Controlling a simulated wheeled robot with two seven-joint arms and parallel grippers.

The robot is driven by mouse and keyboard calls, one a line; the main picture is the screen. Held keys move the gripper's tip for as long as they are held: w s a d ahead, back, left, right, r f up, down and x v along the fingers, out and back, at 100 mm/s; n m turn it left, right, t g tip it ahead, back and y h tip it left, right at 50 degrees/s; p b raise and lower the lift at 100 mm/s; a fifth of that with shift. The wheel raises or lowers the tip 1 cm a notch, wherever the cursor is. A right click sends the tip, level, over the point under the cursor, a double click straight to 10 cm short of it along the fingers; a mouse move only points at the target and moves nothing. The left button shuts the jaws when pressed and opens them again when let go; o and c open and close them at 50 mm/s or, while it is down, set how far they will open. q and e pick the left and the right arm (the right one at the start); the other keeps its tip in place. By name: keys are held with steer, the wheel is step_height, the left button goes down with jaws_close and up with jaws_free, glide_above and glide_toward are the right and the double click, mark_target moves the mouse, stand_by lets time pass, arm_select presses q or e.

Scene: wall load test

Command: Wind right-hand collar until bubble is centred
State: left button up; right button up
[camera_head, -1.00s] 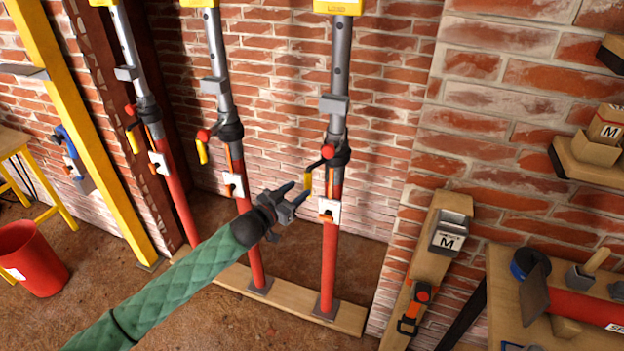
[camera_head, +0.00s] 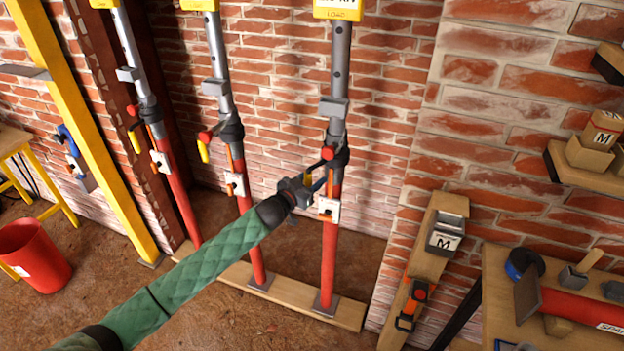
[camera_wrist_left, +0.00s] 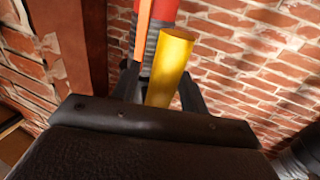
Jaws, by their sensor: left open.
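The right-hand prop has a red lower tube (camera_head: 329,255), a grey upper tube (camera_head: 339,65) and a dark collar (camera_head: 337,153) with a red knob. The collar's yellow handle (camera_wrist_left: 171,66) stands between the fingers of my left gripper (camera_head: 316,184) in the left wrist view. The gripper is open around the handle; contact cannot be told. In the head view the gripper mostly hides the handle. A yellow load box (camera_head: 338,10) tops this prop, cut off by the frame. No bubble can be made out. My right gripper is not in view.
Two similar props stand left, the middle one (camera_head: 250,235) close to my left forearm. The props stand on a wooden board (camera_head: 290,297) before a brick wall. A red bucket (camera_head: 33,258) is far left. A tool bench (camera_head: 505,285) and leaning plank (camera_head: 429,250) are right.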

arm_select(q)
jaws_close()
steer(key=shift+s+d+y, duration=0.2)
steer(key=shift+d+y, duration=0.1)
steer(key=shift+s+d+n+t+y+b, duration=0.3)
steer(key=shift+s+d+n+t+y, duration=0.15)
steer(key=shift+s+d, duration=0.3)
jaws_free()
steer(key=shift+w+d, duration=0.1)
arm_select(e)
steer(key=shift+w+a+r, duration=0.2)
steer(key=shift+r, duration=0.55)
